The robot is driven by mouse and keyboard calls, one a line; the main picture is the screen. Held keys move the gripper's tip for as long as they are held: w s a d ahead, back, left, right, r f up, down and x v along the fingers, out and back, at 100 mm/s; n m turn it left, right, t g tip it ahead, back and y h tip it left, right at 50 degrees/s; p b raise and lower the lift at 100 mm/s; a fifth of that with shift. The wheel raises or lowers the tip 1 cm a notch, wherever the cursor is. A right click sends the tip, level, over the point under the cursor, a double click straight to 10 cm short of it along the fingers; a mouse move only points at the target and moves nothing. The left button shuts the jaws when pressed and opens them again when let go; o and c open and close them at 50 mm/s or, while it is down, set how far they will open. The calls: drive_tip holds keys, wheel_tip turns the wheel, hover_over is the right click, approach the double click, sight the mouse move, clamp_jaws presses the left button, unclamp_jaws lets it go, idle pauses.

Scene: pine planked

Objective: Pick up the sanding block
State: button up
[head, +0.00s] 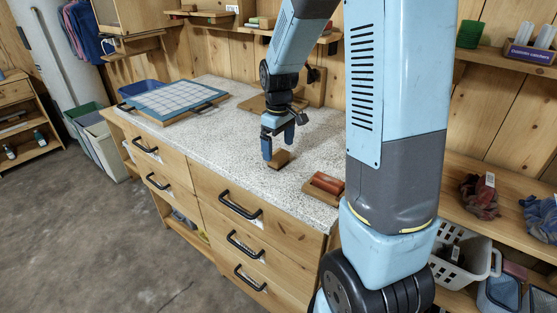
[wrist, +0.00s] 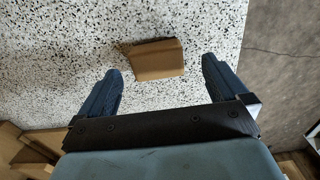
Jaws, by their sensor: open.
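The sanding block, a small tan-brown block (head: 279,159), lies on the speckled countertop (head: 226,140). It also shows in the wrist view (wrist: 156,59), slightly tilted in the picture, beyond the fingertips and between their lines. My gripper (head: 278,146) is open and empty, just above the block in the head view. In the wrist view its two blue fingers (wrist: 160,78) are spread wide on either side, apart from the block. One finger hides a little of the block in the head view.
A wooden tray with reddish-brown rolls (head: 326,186) sits at the counter's front right. A blue gridded mat (head: 174,98) lies on a board at the left, by a blue basin (head: 142,91). Shelves line the wall. Bare counter surrounds the block.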

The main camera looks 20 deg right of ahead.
sight(278, 154)
drive_tip(key=shift+w+d+f, duration=0.1)
drive_tip(key=shift+w+f, duration=0.05)
drive_tip(key=shift+f, duration=0.95)
drive_tip(key=shift+w+f, duration=0.1)
drive_tip(key=shift+f, duration=1)
drive_tip(key=shift+c, duration=0.3)
drive_tip(key=c, duration=1)
drive_tip(key=shift+r, duration=0.5)
drive_tip(key=shift+c, duration=0.2)
wheel_tip(278, 154, up, 3)
drive_tip(key=shift+f, duration=0.2)
drive_tip(key=s+r, duration=0.9)
drive_tip(key=s, duration=0.5)
drive_tip(key=shift+r, duration=0.2)
